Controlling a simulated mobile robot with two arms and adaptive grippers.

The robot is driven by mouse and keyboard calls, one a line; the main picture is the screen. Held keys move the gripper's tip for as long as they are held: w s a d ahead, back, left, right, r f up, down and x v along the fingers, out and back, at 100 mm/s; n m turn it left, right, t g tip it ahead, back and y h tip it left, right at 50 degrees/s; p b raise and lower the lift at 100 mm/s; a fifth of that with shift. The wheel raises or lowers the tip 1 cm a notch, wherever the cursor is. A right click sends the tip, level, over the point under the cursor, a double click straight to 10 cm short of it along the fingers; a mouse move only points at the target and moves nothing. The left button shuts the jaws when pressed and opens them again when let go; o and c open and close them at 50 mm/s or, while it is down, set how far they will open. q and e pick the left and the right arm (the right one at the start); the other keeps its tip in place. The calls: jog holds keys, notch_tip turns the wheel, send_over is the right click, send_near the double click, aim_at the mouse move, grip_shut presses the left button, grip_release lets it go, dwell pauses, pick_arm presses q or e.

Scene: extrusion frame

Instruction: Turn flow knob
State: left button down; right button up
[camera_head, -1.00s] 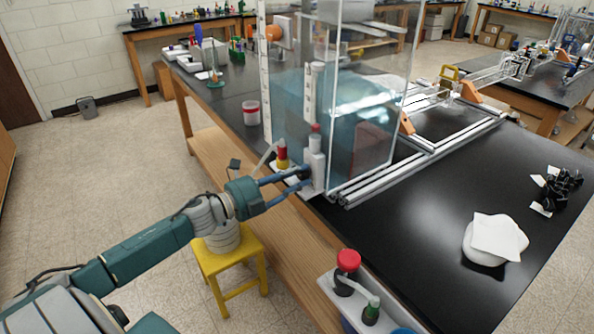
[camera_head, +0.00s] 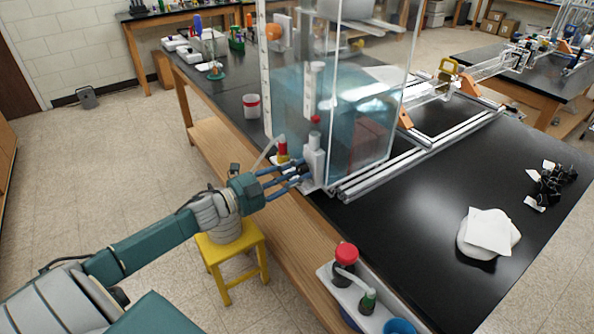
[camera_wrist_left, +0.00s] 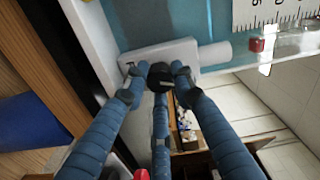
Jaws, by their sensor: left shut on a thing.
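The flow knob (camera_wrist_left: 159,75) is a small dark round knob on a white fitting (camera_wrist_left: 185,52) at the tank's lower edge. My left gripper (camera_wrist_left: 157,80) is shut on the knob, with its blue fingers around it. In the head view the left gripper (camera_head: 300,174) reaches the fitting (camera_head: 315,160) at the tank's near corner; there the fingers mostly hide the knob. The clear tank (camera_head: 352,120) holds bluish water. My right gripper is not in view.
A bottle with a red and yellow top (camera_head: 282,150) stands just left of the fitting. Metal rails (camera_head: 410,155) run beside the tank. A tray with a red-capped bottle (camera_head: 346,258) is at the near bench edge. The black bench top (camera_head: 410,230) has clear room.

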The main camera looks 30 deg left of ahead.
pick_arm(q)
jog(key=shift+a+r, duration=0.1)
jog(key=c, duration=1.4)
grip_release()
jog(key=shift+s+a+f, duration=0.2)
jog(key=shift+s, duration=0.3)
jog(key=v, duration=1.1)
